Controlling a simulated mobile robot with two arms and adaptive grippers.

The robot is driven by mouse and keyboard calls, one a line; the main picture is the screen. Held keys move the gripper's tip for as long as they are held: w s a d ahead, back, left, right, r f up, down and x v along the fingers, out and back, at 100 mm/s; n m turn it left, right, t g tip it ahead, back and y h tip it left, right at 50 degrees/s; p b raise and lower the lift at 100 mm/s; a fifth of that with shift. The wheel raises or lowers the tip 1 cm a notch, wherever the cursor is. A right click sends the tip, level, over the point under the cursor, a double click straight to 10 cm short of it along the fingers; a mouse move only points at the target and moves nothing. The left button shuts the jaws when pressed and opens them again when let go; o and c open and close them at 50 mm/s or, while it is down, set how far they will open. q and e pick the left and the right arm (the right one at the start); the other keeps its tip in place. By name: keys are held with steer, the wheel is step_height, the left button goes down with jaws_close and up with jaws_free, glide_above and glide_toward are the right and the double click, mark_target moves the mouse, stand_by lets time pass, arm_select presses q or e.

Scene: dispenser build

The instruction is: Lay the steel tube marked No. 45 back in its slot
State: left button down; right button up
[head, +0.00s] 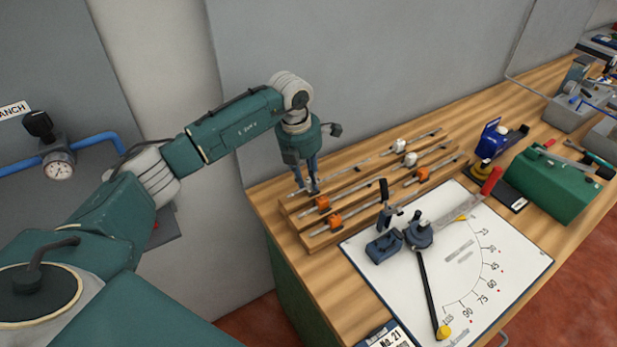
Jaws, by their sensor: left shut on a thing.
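My left gripper (313,188) points down at the left end of a wooden rack (318,241) on the bench. It is shut on a thin steel tube (346,174), low at the back row of the rack; I cannot tell whether the tube rests in its slot or hangs just above it. No number on the tube can be read. Other thin rods lie along the rack, with orange blocks (336,222) and white pieces (399,145) on them. My right gripper is not in view.
A white board (510,262) with an angle scale carries a dark bending tool (418,236) with a long black lever and a red handle, just right of the rack. A blue device (489,141) and a green box (553,182) stand farther right. A grey wall is close behind the rack.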

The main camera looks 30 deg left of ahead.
arm_select(q)
steer(key=shift+f+b, duration=0.3)
steer(key=shift+f, duration=0.1)
steer(key=c, duration=1.4)
jaws_free()
steer(key=shift+c, duration=0.2)
steer(key=shift+o, duration=0.4)
steer(key=shift+r+p, duration=2)
steer(key=shift+r, duration=1.55)
steer(key=shift+f, duration=0.1)
